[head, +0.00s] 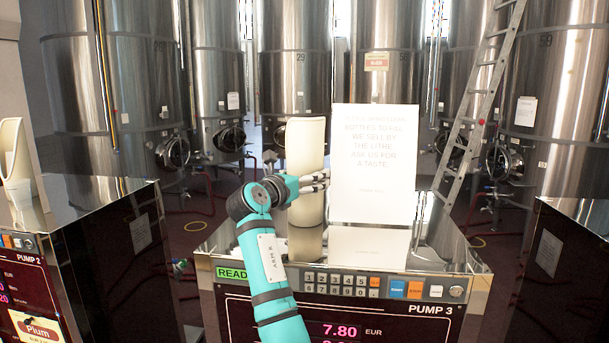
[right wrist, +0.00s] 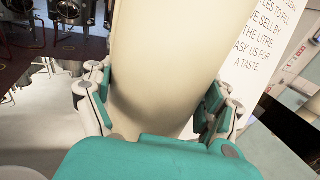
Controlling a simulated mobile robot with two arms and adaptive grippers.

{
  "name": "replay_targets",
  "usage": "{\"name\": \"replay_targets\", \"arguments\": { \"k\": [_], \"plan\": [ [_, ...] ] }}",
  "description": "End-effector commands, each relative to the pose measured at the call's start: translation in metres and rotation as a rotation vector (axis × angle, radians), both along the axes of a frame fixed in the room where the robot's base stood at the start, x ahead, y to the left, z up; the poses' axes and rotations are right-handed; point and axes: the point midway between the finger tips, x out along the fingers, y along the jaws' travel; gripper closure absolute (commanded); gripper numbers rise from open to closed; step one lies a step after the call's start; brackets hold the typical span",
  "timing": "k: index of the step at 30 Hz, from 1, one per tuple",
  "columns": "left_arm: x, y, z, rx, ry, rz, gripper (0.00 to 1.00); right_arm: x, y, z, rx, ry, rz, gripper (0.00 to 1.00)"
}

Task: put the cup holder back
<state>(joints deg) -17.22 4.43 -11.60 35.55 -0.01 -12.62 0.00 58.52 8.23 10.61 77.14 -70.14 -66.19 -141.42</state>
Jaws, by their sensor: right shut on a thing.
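The cup holder (head: 306,145) is a tall cream tube, roughly upright over the shiny top of Pump 3 (head: 436,262), just left of a white sign. Its lower end meets its reflection; I cannot tell whether it rests on the top or is slightly above. My right gripper (head: 314,183) is shut around its middle. In the right wrist view, the fingers (right wrist: 155,100) press on both sides of the cup holder (right wrist: 165,50). Part of the cup holder is hidden behind the fingers. My left gripper is not in view.
The white sign (head: 374,160) stands close to the right of the cup holder. A similar cream holder (head: 15,150) stands on Pump 2 (head: 120,235) at left. Steel tanks (head: 295,60) and a ladder (head: 480,100) are behind. Another dark cabinet (head: 570,260) is at right.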

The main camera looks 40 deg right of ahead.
Motion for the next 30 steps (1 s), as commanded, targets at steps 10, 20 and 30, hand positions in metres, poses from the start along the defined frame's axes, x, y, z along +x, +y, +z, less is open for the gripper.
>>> {"name": "replay_targets", "arguments": {
  "k": [10, 20, 30],
  "plan": [
    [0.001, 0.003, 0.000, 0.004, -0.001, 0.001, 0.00, 0.000, 0.000, -0.002, 0.000, 0.000, 0.000, 0.00],
    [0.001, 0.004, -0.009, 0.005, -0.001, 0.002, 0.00, -0.003, 0.013, -0.002, -0.001, -0.001, 0.002, 0.00],
    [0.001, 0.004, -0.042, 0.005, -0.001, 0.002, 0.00, -0.025, 0.081, -0.004, 0.000, -0.003, 0.004, 0.00]
  ]
}}
